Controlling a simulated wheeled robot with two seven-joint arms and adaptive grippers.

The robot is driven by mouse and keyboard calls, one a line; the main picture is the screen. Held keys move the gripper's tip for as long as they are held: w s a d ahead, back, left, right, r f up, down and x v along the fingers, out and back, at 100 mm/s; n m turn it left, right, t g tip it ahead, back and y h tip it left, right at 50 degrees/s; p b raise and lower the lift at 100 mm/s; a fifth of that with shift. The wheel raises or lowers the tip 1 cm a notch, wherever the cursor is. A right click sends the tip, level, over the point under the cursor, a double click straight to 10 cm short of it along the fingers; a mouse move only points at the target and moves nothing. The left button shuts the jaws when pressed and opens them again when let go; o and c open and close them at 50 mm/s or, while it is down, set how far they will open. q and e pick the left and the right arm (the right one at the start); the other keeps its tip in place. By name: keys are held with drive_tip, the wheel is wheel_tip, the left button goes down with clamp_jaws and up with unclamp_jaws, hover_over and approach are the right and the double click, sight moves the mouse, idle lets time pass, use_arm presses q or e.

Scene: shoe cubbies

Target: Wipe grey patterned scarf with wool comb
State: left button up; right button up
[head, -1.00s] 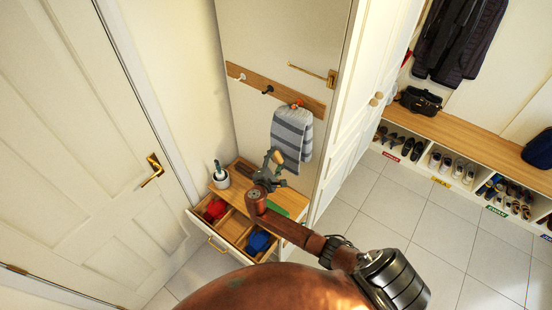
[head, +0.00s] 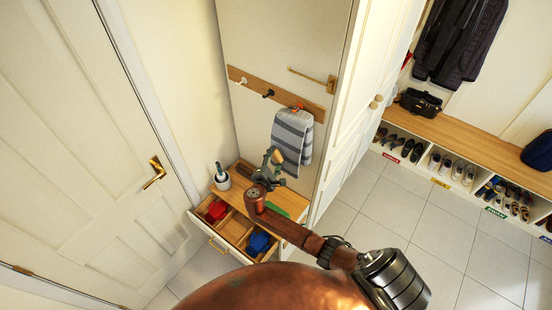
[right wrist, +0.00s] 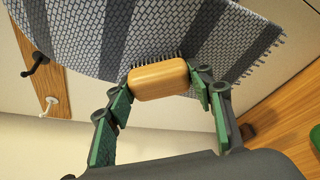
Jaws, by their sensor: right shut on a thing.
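The grey patterned scarf (head: 292,139) hangs from a hook on the wall rail, with light and dark grey bands. In the right wrist view the scarf (right wrist: 170,30) fills the upper part. My right gripper (head: 272,166) is just in front of the scarf's lower part. In the right wrist view the right gripper (right wrist: 160,88) is shut on the wool comb (right wrist: 160,80), a wooden block with dark bristles. The bristles point at the scarf and appear to touch it. The comb shows small in the head view (head: 277,157). My left gripper is not in view.
Below the scarf is a small wooden cabinet (head: 298,203) with an open drawer (head: 222,244) holding red and blue items. A pot (head: 222,181) stands on its top left. A door (head: 80,150) is at left; a shoe bench (head: 470,140) is at right beyond clear floor.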

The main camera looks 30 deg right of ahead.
sight(277, 162)
drive_tip(key=shift+d+r+p, duration=0.2)
drive_tip(key=shift+r+p, duration=2.45)
drive_tip(key=shift+r, duration=0.65)
drive_tip(key=shift+w, duration=0.1)
drive_tip(key=shift+f, duration=0.2)
drive_tip(key=shift+d+f+b, duration=0.15)
drive_tip(key=shift+f+b, duration=2.6)
drive_tip(key=shift+f, duration=0.3)
drive_tip(key=shift+f+b, duration=1.6)
drive_tip(key=shift+f, duration=0.35)
drive_tip(key=shift+r, duration=0.1)
